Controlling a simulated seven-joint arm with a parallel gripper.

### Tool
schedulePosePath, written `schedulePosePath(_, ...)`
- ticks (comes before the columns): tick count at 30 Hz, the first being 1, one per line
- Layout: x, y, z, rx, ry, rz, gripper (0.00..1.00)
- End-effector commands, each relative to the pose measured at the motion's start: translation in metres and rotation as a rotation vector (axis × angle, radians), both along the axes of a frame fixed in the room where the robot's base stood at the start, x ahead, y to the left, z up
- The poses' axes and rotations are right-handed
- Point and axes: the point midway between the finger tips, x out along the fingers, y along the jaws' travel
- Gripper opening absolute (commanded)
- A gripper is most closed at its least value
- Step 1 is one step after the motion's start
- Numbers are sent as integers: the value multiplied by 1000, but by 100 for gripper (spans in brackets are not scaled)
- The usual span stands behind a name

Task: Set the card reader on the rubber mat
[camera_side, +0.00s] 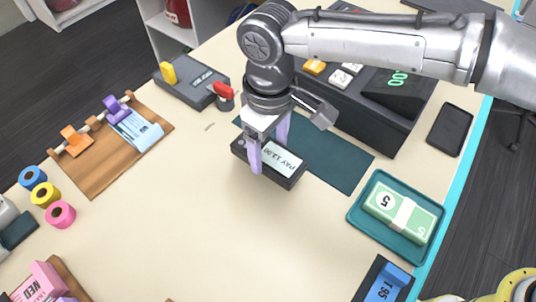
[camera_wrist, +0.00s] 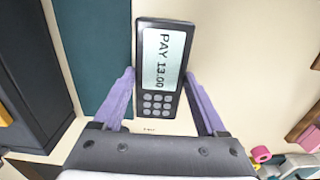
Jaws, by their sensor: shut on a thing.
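The card reader (camera_side: 282,163) is a dark slab with a pale screen reading "PAY 13.00" and a grey keypad. My gripper (camera_side: 267,156) is shut on it, one lilac finger on each long side. In the wrist view the reader (camera_wrist: 161,60) sits between my gripper's fingers (camera_wrist: 159,76), screen end away from the palm. The rubber mat is a dark teal rectangle (camera_side: 341,168), partly hidden by my gripper and the reader. In the wrist view the mat (camera_wrist: 97,50) lies just left of the reader. The reader's height above the counter is hard to tell.
A dark cash register (camera_side: 375,115) stands behind the mat. A teal tray (camera_side: 357,218) with banknotes (camera_side: 402,212) lies to the right.

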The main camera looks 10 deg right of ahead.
Motion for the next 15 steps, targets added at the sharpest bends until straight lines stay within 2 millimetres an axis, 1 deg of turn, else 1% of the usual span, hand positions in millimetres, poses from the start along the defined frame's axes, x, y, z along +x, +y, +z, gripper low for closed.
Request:
schedulePosePath(1, 2, 3, -4, 0, 0, 0, 2)
schedulePosePath(7, 1, 2, -30, -1, 1, 0, 2)
schedulePosePath(9, 2, 2, -33, 1, -1, 0, 2)
schedulePosePath(15, 2, 2, -33, 1, -1, 0, 2)
